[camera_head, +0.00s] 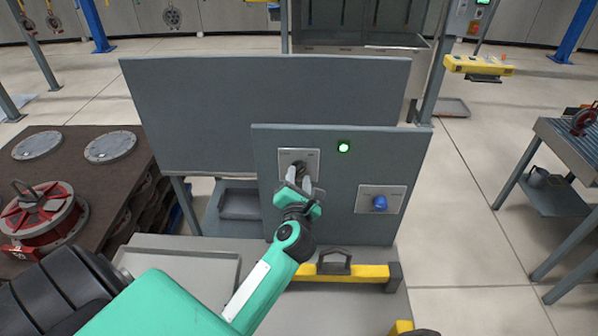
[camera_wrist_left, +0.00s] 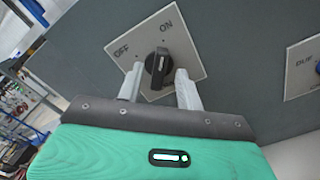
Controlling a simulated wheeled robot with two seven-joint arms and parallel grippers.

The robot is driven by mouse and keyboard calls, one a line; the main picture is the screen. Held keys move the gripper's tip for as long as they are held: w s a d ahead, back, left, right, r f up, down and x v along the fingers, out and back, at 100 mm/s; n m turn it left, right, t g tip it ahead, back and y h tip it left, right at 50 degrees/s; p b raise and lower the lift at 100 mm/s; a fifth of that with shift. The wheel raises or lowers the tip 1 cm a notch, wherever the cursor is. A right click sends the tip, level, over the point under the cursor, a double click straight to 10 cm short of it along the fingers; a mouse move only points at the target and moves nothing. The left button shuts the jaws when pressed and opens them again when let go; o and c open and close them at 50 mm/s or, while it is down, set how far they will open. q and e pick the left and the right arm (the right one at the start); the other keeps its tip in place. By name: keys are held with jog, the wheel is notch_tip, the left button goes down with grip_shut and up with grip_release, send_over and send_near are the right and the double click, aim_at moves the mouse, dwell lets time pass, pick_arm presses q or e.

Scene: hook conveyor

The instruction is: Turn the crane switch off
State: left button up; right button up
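The crane switch is a black rotary knob (camera_wrist_left: 158,68) on a pale square plate (camera_head: 299,162) marked OFF and ON, mounted on a grey panel (camera_head: 340,215). Its white pointer line aims toward the ON mark in the left wrist view. A green lamp (camera_head: 344,147) is lit beside the plate. My left gripper (camera_head: 303,183) is in front of the switch; in the left wrist view its fingers (camera_wrist_left: 158,88) are apart, one on each side of the knob's lower part. I cannot tell whether they touch it. My right gripper is not in view.
A second plate with a blue knob (camera_head: 380,203) is right of the switch. A yellow bar with a black handle (camera_head: 335,264) lies below the panel. A larger grey board (camera_head: 260,100) stands behind.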

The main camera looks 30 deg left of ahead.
pick_arm(q)
jog(key=shift+w+a, duration=0.3)
jog(key=shift+w, duration=0.15)
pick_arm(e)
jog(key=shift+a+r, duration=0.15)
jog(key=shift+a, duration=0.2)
pick_arm(q)
grip_shut()
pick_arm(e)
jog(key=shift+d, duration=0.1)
